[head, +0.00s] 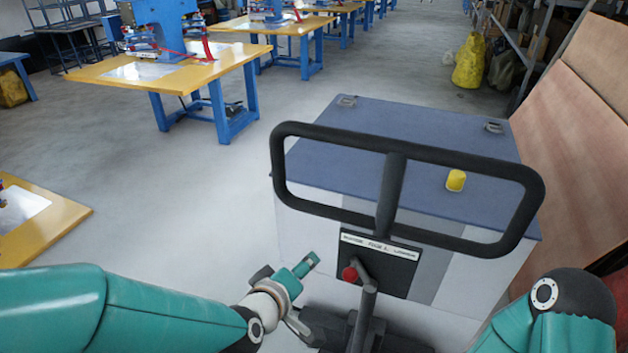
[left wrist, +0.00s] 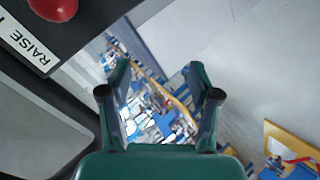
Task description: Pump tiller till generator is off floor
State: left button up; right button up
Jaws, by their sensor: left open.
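The tiller (head: 393,195) is a black loop handle on a post, upright in front of the generator. The generator (head: 330,125) is a large box with a blue-grey top and white and grey sides. Its bottom edge is largely hidden, so I cannot tell its height off the floor. A red knob (head: 350,274) sits below a label panel; it also shows in the left wrist view (left wrist: 52,8), near "RAISE". My left gripper (head: 310,260) is left of the knob, below the loop, apart from the handle. Its fingers (left wrist: 160,95) are open and empty. My right gripper is out of view.
A yellow cap (head: 455,180) is on the generator top, seen through the loop. Yellow-topped tables with blue legs (head: 165,75) stand at the back left. Tall brown panels (head: 570,120) lean at the right. The grey floor left of the generator is clear.

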pick_arm(q)
notch_tip(320, 180, up, 14)
jog(key=s+d+n+t, duration=0.1)
jog(key=d+n+t, duration=0.2)
jog(key=n+t+h, duration=0.2)
jog(key=n+t, duration=0.1)
send_near(337, 143)
jog(key=x, duration=1.1)
jog(key=shift+w+r, duration=0.15)
grip_shut()
